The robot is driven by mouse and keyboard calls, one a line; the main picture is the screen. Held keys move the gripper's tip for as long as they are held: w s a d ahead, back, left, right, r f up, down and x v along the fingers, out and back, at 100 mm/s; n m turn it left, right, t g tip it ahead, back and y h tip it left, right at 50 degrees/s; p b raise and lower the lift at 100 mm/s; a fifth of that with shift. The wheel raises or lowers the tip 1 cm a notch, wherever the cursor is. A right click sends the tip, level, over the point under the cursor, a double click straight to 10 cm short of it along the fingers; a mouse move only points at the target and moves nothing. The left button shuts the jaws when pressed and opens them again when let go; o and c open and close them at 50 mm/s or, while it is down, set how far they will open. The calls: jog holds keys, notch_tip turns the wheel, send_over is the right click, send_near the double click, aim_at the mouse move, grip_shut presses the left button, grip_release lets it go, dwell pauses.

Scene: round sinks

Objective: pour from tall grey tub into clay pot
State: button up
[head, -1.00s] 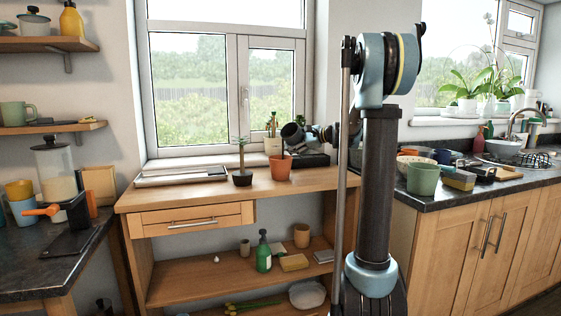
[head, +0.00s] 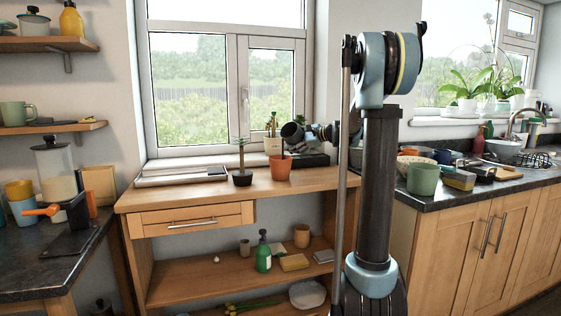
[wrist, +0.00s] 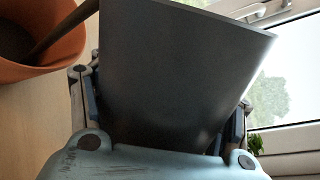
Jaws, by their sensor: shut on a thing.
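My gripper (wrist: 160,105) is shut on the tall grey tub (wrist: 185,60), with a finger on either side of it in the wrist view. The tub is dark, smooth and wide at its far end; its inside is hidden, and I cannot tell how far it is tilted. The clay pot (wrist: 75,45) is beside the tub at upper left, with dark contents and a brown stick-like piece inside. In the head view the clay pot (head: 280,168) stands upright on the wooden table, just below and left of my wrist.
A small dark pot with a seedling (head: 242,178) stands left of the clay pot. A pale planter (head: 273,146) is behind it, by the window. The table's front left (head: 180,199) is clear. Shelves below hold a green bottle (head: 263,255) and other items.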

jog(key=shift+r, duration=0.15)
dwell(0.6)
jog(key=shift+f, duration=0.4)
jog(key=shift+f+m+y, duration=0.1)
jog(key=shift+m+y, duration=0.2)
jog(key=shift+m, duration=0.4)
jog(key=shift+r+m+y, duration=0.2)
jog(key=shift+m+y, duration=0.1)
jog(key=shift+m, duration=0.1)
jog(key=shift+w+d+f+m+g+y, duration=0.15)
jog(key=shift+w+f+m, duration=0.05)
jog(key=shift+f+m, duration=0.3)
jog(key=shift+w+d+f+m+g+y, duration=0.15)
jog(key=shift+f+m, duration=0.25)
jog(key=shift+f, duration=0.2)
jog(key=m, duration=0.1)
jog(key=w+m+y, duration=0.1)
jog(key=shift+d+f+m, duration=0.15)
jog(key=shift+d+m, duration=0.15)
jog(key=shift+d, duration=0.1)
jog(key=shift+w+d+r+m+y, duration=0.15)
jog(key=shift+r+m, duration=0.15)
jog(key=shift+m, duration=0.25)
jog(key=shift+d+r+m+y, duration=0.15)
jog(key=shift+r+m, duration=0.1)
jog(key=shift+m, duration=0.3)
jog(key=shift+a, duration=0.1)
